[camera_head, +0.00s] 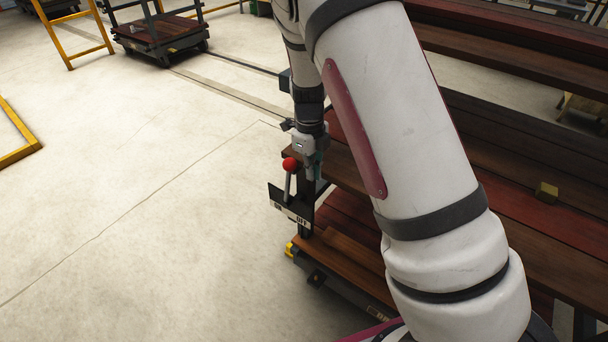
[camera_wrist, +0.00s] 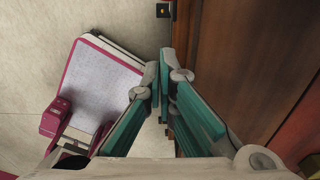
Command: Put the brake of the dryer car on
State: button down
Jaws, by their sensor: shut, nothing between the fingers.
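The brake lever (camera_head: 288,186) of the dryer car has a red ball knob (camera_head: 291,164) and rises from a dark bracket at the car's near left corner. A label plate (camera_head: 291,213) below it reads ON at left and OFF at right. The lever looks nearly upright; I cannot tell its exact setting. My gripper (camera_head: 312,170) is shut and empty, pointing down just right of the knob in the head view; I cannot tell if they touch. Its teal fingers (camera_wrist: 164,88) show in the wrist view, where the lever is not visible. The dryer car (camera_head: 355,262) has dark red wooden decks.
My arm hides much of the car. Another car (camera_head: 160,35) and a yellow frame (camera_head: 78,38) stand at the back left. The concrete floor (camera_head: 120,190) left of the lever is clear.

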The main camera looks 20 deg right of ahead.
notch_tip(320, 180, up, 8)
jog(key=w, duration=0.1)
jog(key=s+d+t+y+p, duration=0.35)
jog(key=s+p, duration=0.25)
jog(key=p, duration=0.3)
jog(key=w+a+f, duration=0.5)
jog(key=w+f, duration=0.1)
jog(key=f, duration=0.3)
jog(key=shift+w+f+t, duration=0.15)
jog(key=shift+w+t, duration=0.2)
jog(key=shift+w, duration=0.05)
jog(key=shift+w+h, duration=0.1)
jog(key=shift+h, duration=0.15)
